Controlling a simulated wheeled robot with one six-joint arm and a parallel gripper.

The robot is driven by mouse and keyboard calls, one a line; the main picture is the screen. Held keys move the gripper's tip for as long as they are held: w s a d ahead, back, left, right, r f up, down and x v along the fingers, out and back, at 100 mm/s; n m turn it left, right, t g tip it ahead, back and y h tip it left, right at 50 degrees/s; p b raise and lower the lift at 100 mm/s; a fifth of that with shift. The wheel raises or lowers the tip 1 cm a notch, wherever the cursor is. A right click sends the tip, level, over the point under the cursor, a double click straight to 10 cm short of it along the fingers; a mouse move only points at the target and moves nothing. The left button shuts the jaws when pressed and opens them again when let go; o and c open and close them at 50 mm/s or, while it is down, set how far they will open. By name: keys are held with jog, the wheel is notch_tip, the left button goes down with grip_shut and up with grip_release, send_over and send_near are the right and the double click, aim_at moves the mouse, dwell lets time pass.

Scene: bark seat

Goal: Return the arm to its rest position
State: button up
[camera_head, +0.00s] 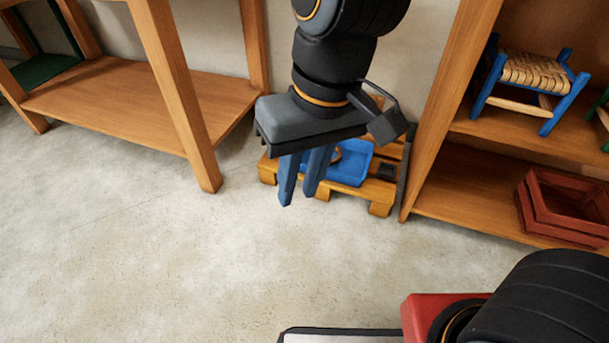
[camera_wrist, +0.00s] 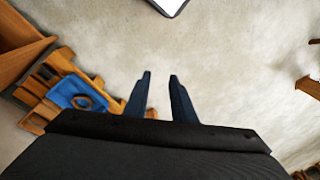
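My gripper (camera_head: 297,200) hangs pointing down in the upper middle of the head view, with nothing between its two blue fingers. A gap shows between the fingertips. In the wrist view the fingers of my gripper (camera_wrist: 160,76) stand apart over bare floor. In the head view the gripper is in front of a low wooden pallet and hides part of it.
The wooden pallet (camera_head: 382,193) on the floor carries a blue tray (camera_head: 350,165) with a ring-like brown thing. A wooden table (camera_head: 130,105) stands left. A shelf (camera_head: 465,205) at right holds a blue woven stool (camera_head: 530,75) and red crate (camera_head: 560,215). The front floor is clear.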

jog(key=shift+s+d+r, duration=0.15)
jog(key=shift+s+d, duration=0.05)
jog(key=shift+s, duration=0.4)
jog(key=shift+s+d+r, duration=0.15)
jog(key=shift+s, duration=0.4)
dwell(0.6)
jog(key=d+r+m+p, duration=0.2)
jog(key=d+r+p, duration=0.5)
jog(key=p, duration=0.5)
jog(key=d+r+m+h+p, duration=0.1)
jog(key=d+r+p, duration=0.5)
jog(key=r+p, duration=0.6)
jog(key=d+r+m+h+p, duration=0.1)
jog(key=d+r+m+p, duration=0.2)
jog(key=d+r+p, duration=0.4)
notch_tip(320, 180, up, 2)
jog(key=p, duration=0.6)
jog(key=shift+d+r+p, duration=0.25)
jog(key=shift+d+p, duration=0.1)
